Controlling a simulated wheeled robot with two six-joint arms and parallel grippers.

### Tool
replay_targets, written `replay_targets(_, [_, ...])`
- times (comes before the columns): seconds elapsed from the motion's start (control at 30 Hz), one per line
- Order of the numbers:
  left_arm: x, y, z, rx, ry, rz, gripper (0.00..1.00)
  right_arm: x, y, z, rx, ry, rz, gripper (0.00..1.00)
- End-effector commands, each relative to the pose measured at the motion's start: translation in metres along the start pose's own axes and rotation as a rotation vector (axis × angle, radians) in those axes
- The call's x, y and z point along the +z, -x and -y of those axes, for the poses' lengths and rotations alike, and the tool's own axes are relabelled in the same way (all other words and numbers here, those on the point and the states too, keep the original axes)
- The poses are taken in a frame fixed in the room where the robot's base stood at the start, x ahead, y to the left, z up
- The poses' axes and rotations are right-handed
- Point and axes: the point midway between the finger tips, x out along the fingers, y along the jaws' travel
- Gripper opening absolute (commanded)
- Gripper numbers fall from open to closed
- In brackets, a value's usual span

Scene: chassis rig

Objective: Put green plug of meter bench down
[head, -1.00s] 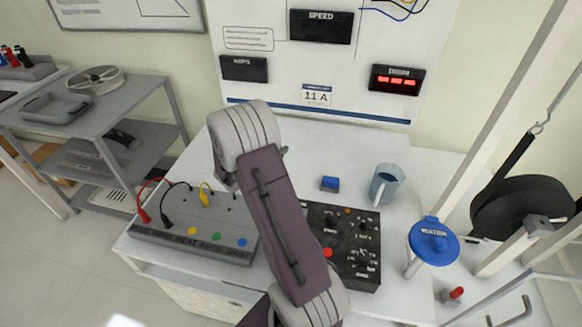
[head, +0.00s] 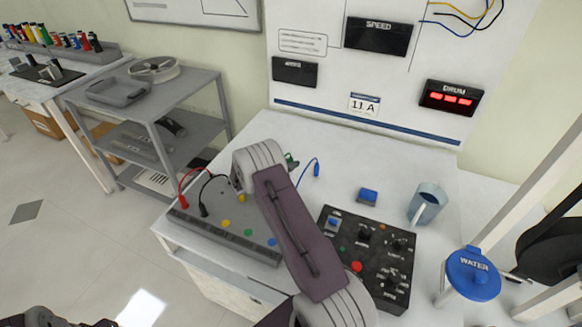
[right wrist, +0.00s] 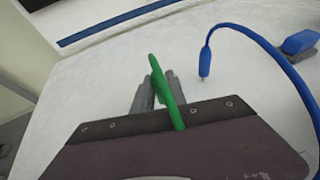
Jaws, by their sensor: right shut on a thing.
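My right gripper (right wrist: 156,90) is shut on the green plug (right wrist: 166,88) in the right wrist view, over the white bench top. I cannot tell whether the plug touches the surface. In the head view, a bit of the green plug (head: 291,160) shows past my right forearm, which hides most of the gripper. The grey meter bench (head: 221,242) stands at the left front of the table, with yellow, green and blue sockets. Red (head: 183,201) and black (head: 204,210) plugs stand in it. My left gripper is not clearly in view.
A blue block (head: 368,195), a mug (head: 428,203) and a black control panel (head: 372,255) are farther right. The white table top (head: 330,140) is clear towards the wall.

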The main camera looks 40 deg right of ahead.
Motion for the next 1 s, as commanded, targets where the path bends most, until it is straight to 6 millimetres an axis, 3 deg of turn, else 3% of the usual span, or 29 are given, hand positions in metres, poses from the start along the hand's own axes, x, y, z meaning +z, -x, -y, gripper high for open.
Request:
replay_targets(0.1, [0.000, -0.001, 0.000, 0.000, 0.000, 0.000, 0.00, -0.013, -0.006, 0.000, 0.001, -0.001, 0.002, 0.00])
replay_targets(0.47, [0.001, -0.006, 0.000, 0.000, 0.000, 0.000, 0.00, -0.018, -0.008, 0.000, 0.001, -0.002, 0.002, 0.00])
replay_targets(0.5, [0.001, -0.005, 0.000, 0.000, 0.000, 0.000, 0.00, -0.017, -0.007, 0.000, 0.001, -0.002, 0.002, 0.22])
replay_targets(0.57, [0.000, -0.004, 0.000, 0.000, 0.000, 0.000, 0.00, -0.017, -0.007, 0.000, 0.001, -0.002, 0.002, 0.39])
replay_targets(0.87, [0.000, -0.003, 0.000, 0.000, 0.000, 0.000, 0.00, -0.015, -0.007, 0.000, 0.001, -0.002, 0.002, 0.39])
replay_targets(1.0, [0.000, 0.000, 0.000, 0.000, 0.000, 0.000, 0.00, -0.012, 0.008, -0.001, 0.003, -0.001, 0.002, 0.39])
